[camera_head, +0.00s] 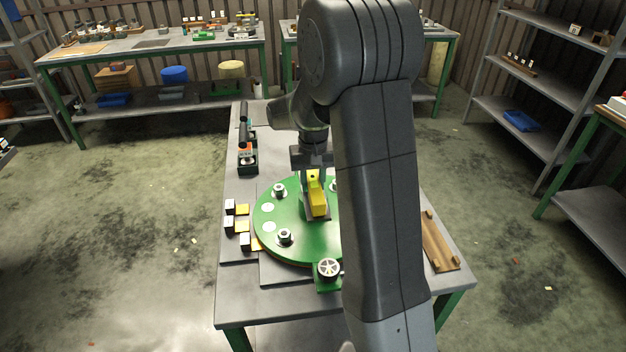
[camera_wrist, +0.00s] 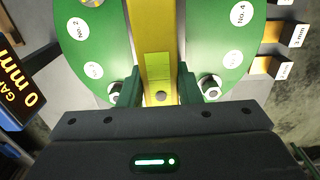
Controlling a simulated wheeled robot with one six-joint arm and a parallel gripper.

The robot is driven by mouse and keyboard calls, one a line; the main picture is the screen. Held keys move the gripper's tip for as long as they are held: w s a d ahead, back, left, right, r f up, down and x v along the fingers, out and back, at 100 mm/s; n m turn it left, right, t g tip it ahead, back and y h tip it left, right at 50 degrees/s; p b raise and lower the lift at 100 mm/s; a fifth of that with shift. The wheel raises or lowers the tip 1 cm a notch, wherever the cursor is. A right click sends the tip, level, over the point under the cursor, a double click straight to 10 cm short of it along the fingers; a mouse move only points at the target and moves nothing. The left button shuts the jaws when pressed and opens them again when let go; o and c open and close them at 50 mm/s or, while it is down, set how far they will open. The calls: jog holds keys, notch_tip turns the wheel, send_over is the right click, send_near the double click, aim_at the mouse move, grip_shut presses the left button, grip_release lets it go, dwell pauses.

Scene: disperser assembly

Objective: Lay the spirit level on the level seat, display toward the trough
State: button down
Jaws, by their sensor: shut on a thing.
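The yellow spirit level (camera_head: 317,197) is over the middle of the round green plate (camera_head: 290,250) in the head view. In the wrist view the level (camera_wrist: 161,30) runs lengthwise between my fingers, with a pale green window on its top face. My gripper (camera_head: 314,177) is shut on it from above; the fingers also show in the wrist view (camera_wrist: 159,90), one on each side. A grey patch shows beside the level's lower end. I cannot tell whether the level touches what is below it. The level seat is not clearly distinguishable, being hidden beneath the level and gripper.
Metal posts with nuts (camera_head: 285,237) stand on the plate. Small blocks (camera_head: 230,224) lie along its left edge. A gap display reading 0 mm (camera_wrist: 22,92) is in the wrist view. A handwheel (camera_head: 328,268) is in front and a wooden tray (camera_head: 438,246) at right.

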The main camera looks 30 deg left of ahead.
aim_at(313, 179)
jog(key=shift+f, duration=0.15)
jog(key=c, duration=1)
grip_release()
jog(key=shift+c, duration=0.2)
notch_tip(313, 179, up, 12)
jog(key=shift+b, duration=0.4)
